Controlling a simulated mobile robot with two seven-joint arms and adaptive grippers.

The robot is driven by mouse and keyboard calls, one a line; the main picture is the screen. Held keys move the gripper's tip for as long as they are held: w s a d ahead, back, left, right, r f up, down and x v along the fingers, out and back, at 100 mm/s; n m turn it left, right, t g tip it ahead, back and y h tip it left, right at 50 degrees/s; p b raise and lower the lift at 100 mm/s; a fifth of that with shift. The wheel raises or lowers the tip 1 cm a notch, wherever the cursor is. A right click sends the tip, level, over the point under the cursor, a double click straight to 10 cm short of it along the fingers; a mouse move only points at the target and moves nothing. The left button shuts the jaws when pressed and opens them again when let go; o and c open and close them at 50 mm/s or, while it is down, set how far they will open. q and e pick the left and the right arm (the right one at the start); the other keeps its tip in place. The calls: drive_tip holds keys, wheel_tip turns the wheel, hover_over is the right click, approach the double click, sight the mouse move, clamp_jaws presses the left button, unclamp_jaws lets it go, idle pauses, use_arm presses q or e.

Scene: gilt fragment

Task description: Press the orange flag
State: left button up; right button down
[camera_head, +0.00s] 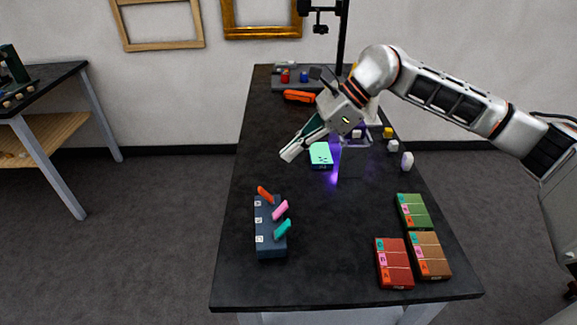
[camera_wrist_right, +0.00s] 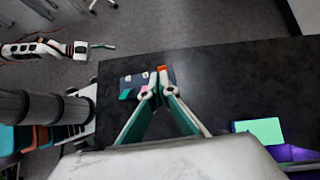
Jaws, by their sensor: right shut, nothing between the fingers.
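The orange flag (camera_head: 265,195) is the farthest of three tilted flags on a dark blue box (camera_head: 270,243) with lettered labels. The pink flag (camera_head: 281,210) and the teal flag (camera_head: 283,229) stand nearer. My right gripper (camera_head: 289,154) is shut and empty, above the table beyond the box and apart from the flags in the head view. In the right wrist view the orange flag (camera_wrist_right: 162,69) shows just past the fingertips, which partly cover the pink flag. What looks like my left gripper (camera_wrist_right: 102,46) is small at the far left there, off the table.
A green-topped box (camera_head: 320,155) sits under my right arm in purple light. Red, brown and green label boxes (camera_head: 394,263) lie at the near right. An orange case (camera_head: 299,96) and a grey tray (camera_head: 292,84) are at the back. The table's near middle is clear.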

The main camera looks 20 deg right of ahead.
use_arm(q)
drive_tip(key=shift+s+a+f, duration=0.1)
drive_tip(key=shift+a+f, duration=0.2)
drive_tip(key=shift+f, duration=0.2)
use_arm(e)
drive_tip(key=shift+s+d+r, duration=0.1)
drive_tip(key=shift+d+r, duration=0.1)
drive_tip(key=shift+r, duration=1.15)
drive_tip(key=shift+d+r, duration=0.15)
drive_tip(key=shift+r, duration=1.2)
